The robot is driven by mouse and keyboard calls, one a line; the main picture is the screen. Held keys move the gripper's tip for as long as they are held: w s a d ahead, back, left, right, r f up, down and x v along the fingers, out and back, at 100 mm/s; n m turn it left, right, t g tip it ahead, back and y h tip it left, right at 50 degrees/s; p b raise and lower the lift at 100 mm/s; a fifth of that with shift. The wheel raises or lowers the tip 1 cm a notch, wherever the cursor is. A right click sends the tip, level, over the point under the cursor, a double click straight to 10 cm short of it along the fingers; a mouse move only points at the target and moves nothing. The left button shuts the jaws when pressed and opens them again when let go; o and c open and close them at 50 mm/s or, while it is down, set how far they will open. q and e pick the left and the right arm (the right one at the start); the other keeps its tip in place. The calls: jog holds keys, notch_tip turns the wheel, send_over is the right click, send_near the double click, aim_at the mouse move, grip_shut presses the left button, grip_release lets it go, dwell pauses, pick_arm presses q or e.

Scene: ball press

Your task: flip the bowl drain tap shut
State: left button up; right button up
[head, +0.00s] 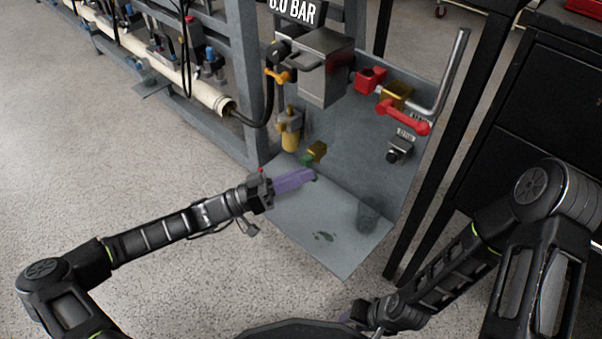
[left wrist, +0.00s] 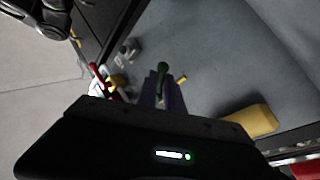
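The drain tap shows a brass body (head: 317,150) and a green handle (head: 306,160) low on the grey panel, under the yellow bowl (head: 290,140). My left gripper (head: 312,175) reaches in from the left with its purple fingers close to the handle. In the left wrist view, the round-ended green handle (left wrist: 162,70) lines up between the purple fingers (left wrist: 160,88); contact cannot be made out. The yellow bowl (left wrist: 252,120) shows at right there. My right gripper (head: 347,318) is low in the head view, mostly hidden, away from the panel.
The grey panel has a red lever (head: 405,117), a brass valve (head: 396,94), a red block (head: 369,80), a grey box (head: 325,67) and a push button (head: 393,156). A tray (head: 345,255) juts out below. A black cabinet (head: 540,110) stands at right. Open floor (head: 130,180) lies left.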

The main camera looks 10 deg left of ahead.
pick_arm(q)
jog(key=o, duration=0.4)
jog(key=shift+o, duration=0.2)
jog(key=p+v, duration=0.2)
jog(key=v, duration=0.6)
jog(key=shift+w+d, duration=0.1)
